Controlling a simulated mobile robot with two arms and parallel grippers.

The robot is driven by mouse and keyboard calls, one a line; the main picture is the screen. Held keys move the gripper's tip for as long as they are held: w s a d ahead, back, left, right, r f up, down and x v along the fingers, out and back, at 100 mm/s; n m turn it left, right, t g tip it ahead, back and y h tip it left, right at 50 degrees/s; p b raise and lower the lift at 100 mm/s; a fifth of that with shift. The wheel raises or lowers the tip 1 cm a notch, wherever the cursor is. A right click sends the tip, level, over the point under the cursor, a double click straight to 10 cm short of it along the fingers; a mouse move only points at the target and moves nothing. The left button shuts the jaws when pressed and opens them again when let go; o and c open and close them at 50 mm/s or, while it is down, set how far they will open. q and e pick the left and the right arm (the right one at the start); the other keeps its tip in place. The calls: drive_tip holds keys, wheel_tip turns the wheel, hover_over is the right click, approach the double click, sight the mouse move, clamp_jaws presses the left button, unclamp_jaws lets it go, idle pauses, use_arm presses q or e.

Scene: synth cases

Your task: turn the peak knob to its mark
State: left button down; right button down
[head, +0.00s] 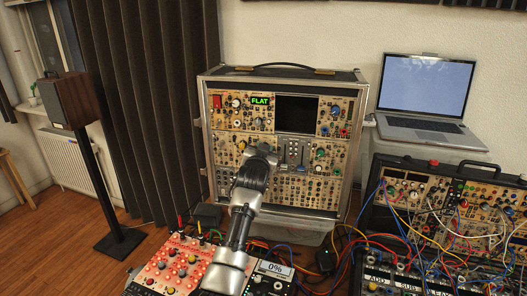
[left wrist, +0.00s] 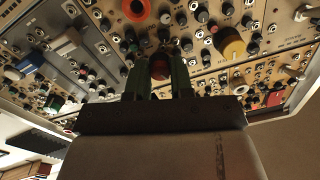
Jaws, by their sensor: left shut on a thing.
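The synth case (head: 208,150) stands upright at the middle of the head view, its panel full of knobs and jacks. My left gripper (head: 262,152) reaches up to the middle of this panel, and its arm hides part of the lower rows. In the left wrist view, my left gripper (left wrist: 159,72) is shut on a dark red-brown knob (left wrist: 159,66) between its two fingers. The knob's label and mark cannot be read, so I cannot confirm from lettering that it is the peak knob. A green display (head: 260,100) on the case reads FLAT. My right gripper is not in view.
A red panel (head: 180,262) and a small 0% display (head: 275,268) are at the front. A cabled synth case (head: 450,215) stands at right, below a laptop (head: 425,95). Loose cables (head: 345,250) lie between.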

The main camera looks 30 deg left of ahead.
use_arm(q)
drive_tip(key=n+p, duration=0.7)
drive_tip(key=n, duration=1.5)
drive_tip(key=shift+a+r+h, duration=0.1)
drive_tip(key=shift+a+h, duration=0.05)
drive_tip(key=shift+h, duration=0.15)
idle(0.3)
drive_tip(key=c, duration=1)
unclamp_jaws()
